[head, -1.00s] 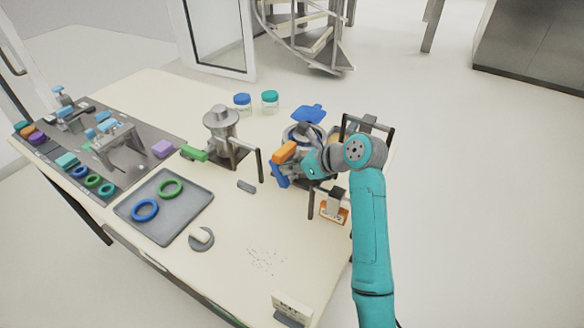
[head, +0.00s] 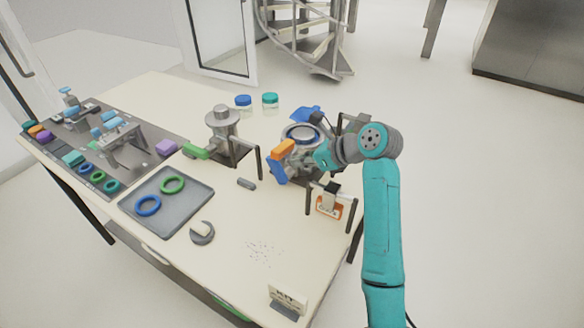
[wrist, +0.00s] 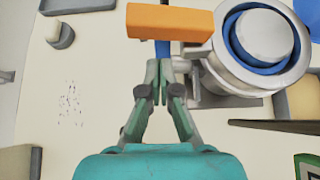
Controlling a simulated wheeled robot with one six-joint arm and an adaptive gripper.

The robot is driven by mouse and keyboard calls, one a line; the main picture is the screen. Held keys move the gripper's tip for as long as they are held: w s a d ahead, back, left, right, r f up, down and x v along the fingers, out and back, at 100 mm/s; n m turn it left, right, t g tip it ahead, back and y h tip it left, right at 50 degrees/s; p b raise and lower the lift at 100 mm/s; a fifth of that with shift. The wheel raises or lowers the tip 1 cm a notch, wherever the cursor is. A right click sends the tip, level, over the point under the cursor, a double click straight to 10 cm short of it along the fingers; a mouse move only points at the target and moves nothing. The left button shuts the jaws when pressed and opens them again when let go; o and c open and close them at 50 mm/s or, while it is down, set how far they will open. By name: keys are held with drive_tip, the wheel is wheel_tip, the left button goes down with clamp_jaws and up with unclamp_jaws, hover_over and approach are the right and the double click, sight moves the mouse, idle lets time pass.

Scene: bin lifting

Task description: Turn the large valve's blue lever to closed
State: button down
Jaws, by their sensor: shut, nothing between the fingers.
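The large valve (head: 302,133) is a grey metal body with a blue ring on top, near the table's right edge. Its blue lever (head: 278,172) hangs at the valve's left side, with an orange block (head: 284,150) above it. In the wrist view the orange block (wrist: 170,22) hides most of the lever; a short blue piece (wrist: 162,48) shows below it. My gripper (wrist: 162,72) is shut and empty, its fingertips just below that blue piece; I cannot tell whether they touch. In the head view the fingertips are hard to make out beside the valve.
A smaller grey valve with a green handle (head: 195,151) stands to the left. Black frames stand around the valve, one by an orange-labelled box (head: 329,206). A grey tray (head: 135,222) holds blue and green rings. The front middle of the table is mostly clear.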

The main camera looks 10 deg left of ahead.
drive_tip(key=r+v, duration=0.1)
drive_tip(key=v, duration=0.7)
drive_tip(key=h, duration=0.1)
approach(278, 165)
drive_tip(key=x, duration=0.5)
drive_tip(key=shift+f, duration=0.6)
drive_tip(key=shift+w+a+f, duration=0.25)
drive_tip(key=shift+a+f, duration=0.1)
drive_tip(key=shift+a, duration=0.2)
drive_tip(key=shift+w+a, duration=0.1)
drive_tip(key=shift+a, duration=0.35)
drive_tip(key=shift+r, duration=0.1)
drive_tip(key=shift+d, duration=0.1)
